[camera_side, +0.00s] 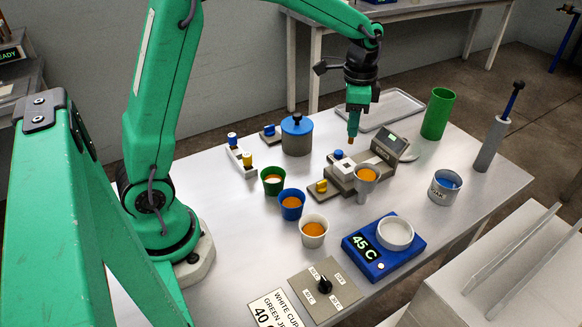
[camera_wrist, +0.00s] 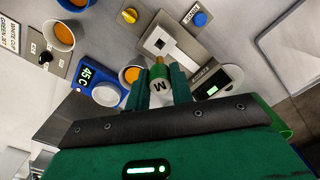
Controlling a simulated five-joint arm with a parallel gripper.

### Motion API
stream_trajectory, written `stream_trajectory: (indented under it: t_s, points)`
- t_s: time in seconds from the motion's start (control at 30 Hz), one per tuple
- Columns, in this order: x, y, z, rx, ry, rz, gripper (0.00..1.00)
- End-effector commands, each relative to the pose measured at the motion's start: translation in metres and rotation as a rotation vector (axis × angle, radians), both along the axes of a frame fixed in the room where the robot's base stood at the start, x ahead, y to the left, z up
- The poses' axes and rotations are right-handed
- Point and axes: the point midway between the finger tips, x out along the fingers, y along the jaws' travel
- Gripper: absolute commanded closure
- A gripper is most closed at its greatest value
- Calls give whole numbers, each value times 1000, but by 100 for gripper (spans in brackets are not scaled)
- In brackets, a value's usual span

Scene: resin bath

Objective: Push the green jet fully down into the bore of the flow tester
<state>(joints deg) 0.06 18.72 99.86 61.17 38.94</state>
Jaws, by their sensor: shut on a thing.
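My gripper (camera_side: 352,122) is shut on the green jet and holds it in the air above the flow tester. In the wrist view the green jet (camera_wrist: 159,93) sits between my two green fingers (camera_wrist: 163,90), with an "M" on its end face and a brass tip. In the side view only the brass tip (camera_side: 351,139) shows clearly below the fingers. The flow tester (camera_side: 345,173) is a pale block with a display (camera_side: 390,144). In the wrist view its metal plate (camera_wrist: 178,42) has a dark opening beyond the jet tip. The jet appears apart from it.
An orange-filled grey cup (camera_side: 366,183) stands at the tester's front. Green (camera_side: 272,185), blue (camera_side: 291,208) and white (camera_side: 314,236) cups hold orange liquid. A jet rack (camera_side: 242,160), blue lidded pot (camera_side: 297,137), 45 C heater (camera_side: 375,262) and tall green cup (camera_side: 437,112) stand around.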

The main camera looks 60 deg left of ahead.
Motion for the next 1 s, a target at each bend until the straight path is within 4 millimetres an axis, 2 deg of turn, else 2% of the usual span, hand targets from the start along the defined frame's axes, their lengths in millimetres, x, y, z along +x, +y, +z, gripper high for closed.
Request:
stream_trajectory:
  t_s: [0.47,1.0]
  points:
    - [0,1,-4,0,1,1,100]
    - [0,1,-36,0,3,1,100]
